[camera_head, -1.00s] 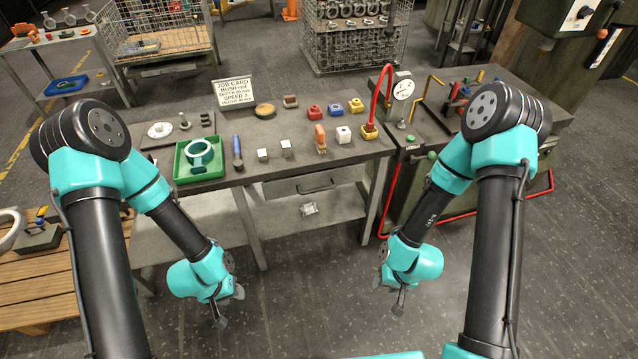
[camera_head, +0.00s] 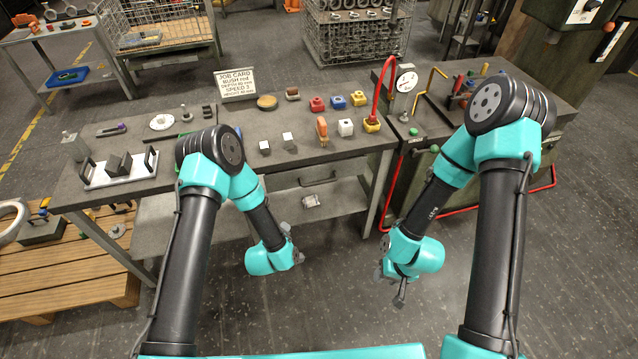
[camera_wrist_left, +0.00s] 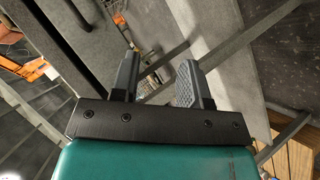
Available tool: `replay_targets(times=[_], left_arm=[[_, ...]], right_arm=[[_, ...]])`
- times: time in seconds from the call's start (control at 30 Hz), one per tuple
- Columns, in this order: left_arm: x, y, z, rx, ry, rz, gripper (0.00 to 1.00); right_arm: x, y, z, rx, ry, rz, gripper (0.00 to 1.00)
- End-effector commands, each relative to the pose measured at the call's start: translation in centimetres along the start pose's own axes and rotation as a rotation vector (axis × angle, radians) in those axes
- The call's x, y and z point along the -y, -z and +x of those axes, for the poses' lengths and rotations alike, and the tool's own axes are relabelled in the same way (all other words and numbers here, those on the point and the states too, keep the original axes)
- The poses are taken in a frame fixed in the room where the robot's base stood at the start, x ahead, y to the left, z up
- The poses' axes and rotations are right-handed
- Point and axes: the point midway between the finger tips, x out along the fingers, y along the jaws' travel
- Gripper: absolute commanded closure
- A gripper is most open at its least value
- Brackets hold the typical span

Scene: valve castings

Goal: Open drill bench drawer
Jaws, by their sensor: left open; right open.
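The bench drawer (camera_head: 347,170) is under the workbench top, with a grey front and a dark bar handle (camera_head: 318,181). It looks shut, and the left arm covers part of its left side. My left gripper (camera_head: 290,238) is below and left of the drawer handle, apart from it in the head view. In the left wrist view its two fingers (camera_wrist_left: 158,78) are spread with nothing between them; a dark panel lies beyond them at upper left. My right gripper (camera_head: 391,284) hangs low in front of the bench, right of the drawer, open and empty.
The bench top (camera_head: 290,115) holds a job card (camera_head: 236,84), coloured blocks and a plate with handles (camera_head: 119,170). A lower shelf (camera_head: 325,205) carries a small part. A wooden pallet (camera_head: 60,283) is at left. Floor between the arms is clear.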

Motion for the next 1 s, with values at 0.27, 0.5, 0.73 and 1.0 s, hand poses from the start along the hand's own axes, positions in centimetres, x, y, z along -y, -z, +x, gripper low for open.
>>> replay_targets(times=[0.27,0.5,0.73,1.0], left_arm=[[-5.2,-4.3,3.9,-0.214,-0.369,-0.254,0.59],[-7.6,-7.1,3.8,-0.287,-0.623,-0.416,0.59],[-7.9,-7.3,3.5,-0.295,-0.661,-0.44,0.59],[-8.0,-7.2,3.8,-0.295,-0.659,-0.438,0.59]], right_arm=[[0.0,0.0,0.0,0.0,0.0,0.0,0.57],[0.0,0.0,0.0,0.0,0.0,0.0,0.57],[0.0,0.0,0.0,0.0,0.0,0.0,0.57],[0.0,0.0,0.0,0.0,0.0,0.0,0.57]])
